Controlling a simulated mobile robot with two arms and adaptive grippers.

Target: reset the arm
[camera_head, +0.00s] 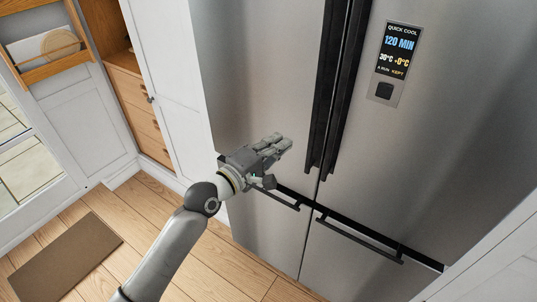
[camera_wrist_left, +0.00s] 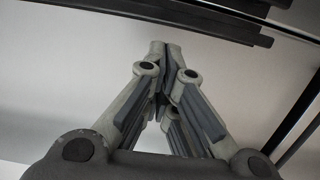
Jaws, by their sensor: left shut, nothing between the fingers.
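My left arm (camera_head: 168,254) comes in from the lower left in the head view. My left gripper (camera_head: 286,142) is shut and empty in front of the left door of the steel fridge (camera_head: 250,60), near the top of the lower left drawer handle (camera_head: 274,196). In the left wrist view the fingertips (camera_wrist_left: 165,48) meet, with grey metal behind them. I cannot tell whether the gripper touches the fridge. My right gripper is not in view.
Two long black door handles (camera_head: 346,80) run down the fridge's middle, and a lower right handle (camera_head: 358,241) sits below. A display panel (camera_head: 394,62) is on the right door. A white cabinet (camera_head: 168,90) stands to the left. A brown mat (camera_head: 66,262) lies on the wooden floor.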

